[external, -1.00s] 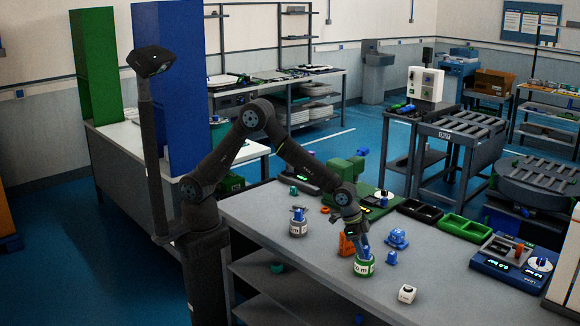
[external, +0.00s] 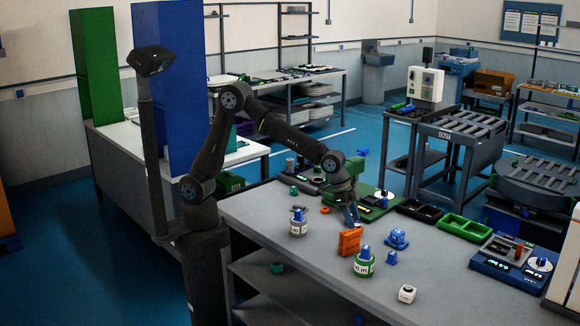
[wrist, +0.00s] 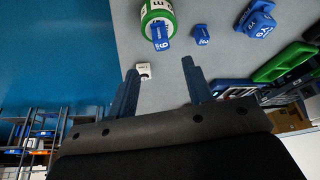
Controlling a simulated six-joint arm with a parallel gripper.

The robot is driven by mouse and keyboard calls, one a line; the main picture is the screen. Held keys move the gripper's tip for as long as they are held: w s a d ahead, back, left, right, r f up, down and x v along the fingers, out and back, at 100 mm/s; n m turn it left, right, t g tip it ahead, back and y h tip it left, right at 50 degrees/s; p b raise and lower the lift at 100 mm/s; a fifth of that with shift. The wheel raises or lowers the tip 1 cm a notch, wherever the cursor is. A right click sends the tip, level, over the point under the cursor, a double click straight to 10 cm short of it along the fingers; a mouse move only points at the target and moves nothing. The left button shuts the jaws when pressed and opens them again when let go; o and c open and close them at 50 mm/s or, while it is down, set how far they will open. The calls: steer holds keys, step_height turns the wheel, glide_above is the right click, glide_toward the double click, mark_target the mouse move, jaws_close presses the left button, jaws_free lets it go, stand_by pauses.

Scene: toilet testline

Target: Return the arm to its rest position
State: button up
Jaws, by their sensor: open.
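My gripper (external: 350,213) hangs above the grey bench (external: 260,215), behind the orange block (external: 349,241) in the external view. In the wrist view my gripper (wrist: 160,92) shows two blue fingers spread apart with nothing between them. A green and white round fixture with a blue piece (external: 364,262) on top stands near the bench's front edge, apart from my gripper. It also shows at the top of the wrist view (wrist: 158,18). My arm is bent, with its elbow raised above the bench's left end.
A grey and white fixture (external: 298,222), a blue piece (external: 397,238), a smaller blue piece (external: 391,258) and a white cube (external: 407,294) stand around. Green (external: 464,227) and black (external: 419,210) trays and a blue test device (external: 510,262) line the back and right. Space above the bench is open.

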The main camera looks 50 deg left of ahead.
mark_target(365, 247)
steer(key=x, duration=1.2)
steer(key=shift+f, duration=0.25)
step_height(365, 247, up, 2)
steer(key=shift+r, duration=0.5)
